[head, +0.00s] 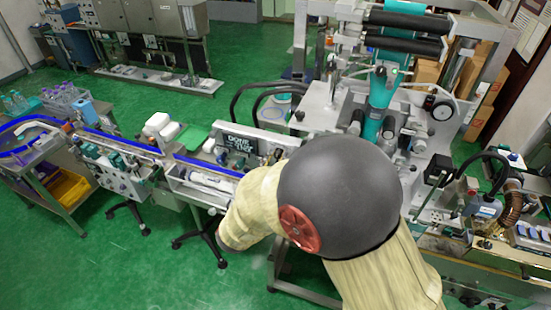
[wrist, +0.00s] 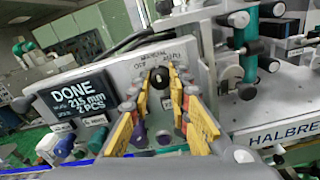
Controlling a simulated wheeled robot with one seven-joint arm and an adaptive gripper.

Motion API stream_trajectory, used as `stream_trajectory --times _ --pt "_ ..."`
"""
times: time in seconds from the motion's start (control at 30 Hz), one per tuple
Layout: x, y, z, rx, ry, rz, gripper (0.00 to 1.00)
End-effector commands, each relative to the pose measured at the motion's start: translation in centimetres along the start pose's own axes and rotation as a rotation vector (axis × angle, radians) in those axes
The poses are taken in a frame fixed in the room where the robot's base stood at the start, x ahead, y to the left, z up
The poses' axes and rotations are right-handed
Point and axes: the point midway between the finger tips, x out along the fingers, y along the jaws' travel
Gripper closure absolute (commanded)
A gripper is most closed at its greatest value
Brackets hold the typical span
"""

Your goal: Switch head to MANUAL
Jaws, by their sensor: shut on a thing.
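The black selector knob (wrist: 159,76) of the head switch sits on a grey panel (wrist: 205,70) in the wrist view. Printing around it reads OFF, MANUAL at the top and AUTO. My gripper (wrist: 161,88) has its yellow-padded fingers on either side of the knob and is shut on it. I cannot tell which mark the knob points to.
A dark display (wrist: 77,100) reading DONE 215 mm 2 PCS is left of the knob; it also shows in the head view (head: 238,144). A blue-edged conveyor (head: 120,140) runs left, with applicator machinery (head: 390,80) behind my arm.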

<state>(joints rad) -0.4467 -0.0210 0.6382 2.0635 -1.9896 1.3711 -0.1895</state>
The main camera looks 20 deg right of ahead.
Motion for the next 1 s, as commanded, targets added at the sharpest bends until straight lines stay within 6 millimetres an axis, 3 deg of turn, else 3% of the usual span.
stream_trajectory --times 0.37,0.4,0.7,1.0 --pt "-0.01 0.0 -0.04 -0.005 0.0 0.0 1.0" --pt "-0.01 0.0 -0.04 -0.005 0.0 0.0 0.8" --pt "0.0 0.01 -0.02 -0.005 0.0 0.0 0.63" --pt "-0.06 0.02 0.0 -0.004 0.0 0.001 0.63"
